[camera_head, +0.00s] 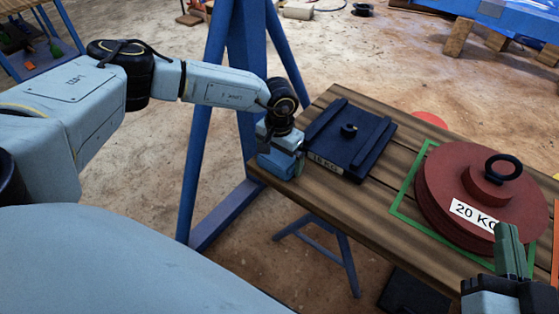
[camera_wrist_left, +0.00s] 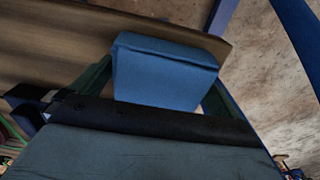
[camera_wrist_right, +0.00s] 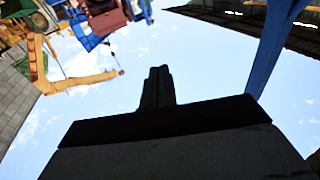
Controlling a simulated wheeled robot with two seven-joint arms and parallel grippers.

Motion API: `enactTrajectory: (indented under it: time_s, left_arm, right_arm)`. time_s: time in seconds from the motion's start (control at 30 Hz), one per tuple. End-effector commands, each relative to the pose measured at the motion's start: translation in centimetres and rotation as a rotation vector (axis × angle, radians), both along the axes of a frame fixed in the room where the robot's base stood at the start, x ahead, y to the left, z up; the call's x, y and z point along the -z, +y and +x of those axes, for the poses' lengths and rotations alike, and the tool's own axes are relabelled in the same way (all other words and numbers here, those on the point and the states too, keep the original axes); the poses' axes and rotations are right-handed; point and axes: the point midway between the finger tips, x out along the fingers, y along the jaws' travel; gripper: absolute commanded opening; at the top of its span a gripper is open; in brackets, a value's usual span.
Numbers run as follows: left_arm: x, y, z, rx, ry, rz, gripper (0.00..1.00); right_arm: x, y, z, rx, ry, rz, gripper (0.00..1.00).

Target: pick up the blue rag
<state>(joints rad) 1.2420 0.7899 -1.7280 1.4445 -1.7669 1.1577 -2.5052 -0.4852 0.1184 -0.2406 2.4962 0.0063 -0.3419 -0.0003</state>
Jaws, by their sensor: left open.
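The blue rag (camera_wrist_left: 165,70) is a folded block at the corner of the wooden table (camera_head: 350,205). My left gripper (camera_wrist_left: 162,92) is open, with one green finger on each side of the rag. Whether the fingers touch it, I cannot tell. In the head view the rag (camera_head: 277,164) is partly covered by my left gripper (camera_head: 279,150). My right gripper (camera_head: 510,250) is near the table's right front, by the red weight. In the right wrist view its fingers (camera_wrist_right: 157,87) are together with nothing between them.
A round red 20 KG weight (camera_head: 482,195) sits in a green outline (camera_head: 405,187). A blue metal frame (camera_head: 212,120) stands left of the table.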

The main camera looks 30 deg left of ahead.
Motion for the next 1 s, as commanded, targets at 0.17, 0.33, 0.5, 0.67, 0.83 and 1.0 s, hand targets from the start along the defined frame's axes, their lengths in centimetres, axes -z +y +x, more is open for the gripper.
enactTrajectory:
  time_s: [0.17,0.33,0.5,0.67,0.83,1.0]
  left_arm:
    - [0.0,0.0,0.0,0.000,0.000,0.000,1.00]
    - [0.0,0.0,0.0,0.000,0.000,0.000,0.84]
    - [0.0,0.0,0.0,0.000,0.000,0.000,0.68]
    - [0.0,0.0,0.0,0.000,0.000,0.000,0.68]
    - [-0.3,0.0,0.0,0.000,0.000,0.000,0.68]
    - [-1.2,0.0,0.0,0.000,0.000,0.000,0.68]
  right_arm:
    - [-0.1,0.0,0.0,0.000,-0.005,0.001,0.00]
    - [-0.1,0.0,0.0,0.000,-0.003,0.001,0.00]
    - [-0.1,0.0,0.0,0.000,-0.003,0.001,0.00]
    - [-0.1,0.0,0.0,-0.001,-0.002,0.000,0.00]
    - [0.1,0.0,0.0,0.000,0.013,-0.004,0.00]
    - [1.7,-0.4,0.0,0.010,0.107,-0.034,0.00]
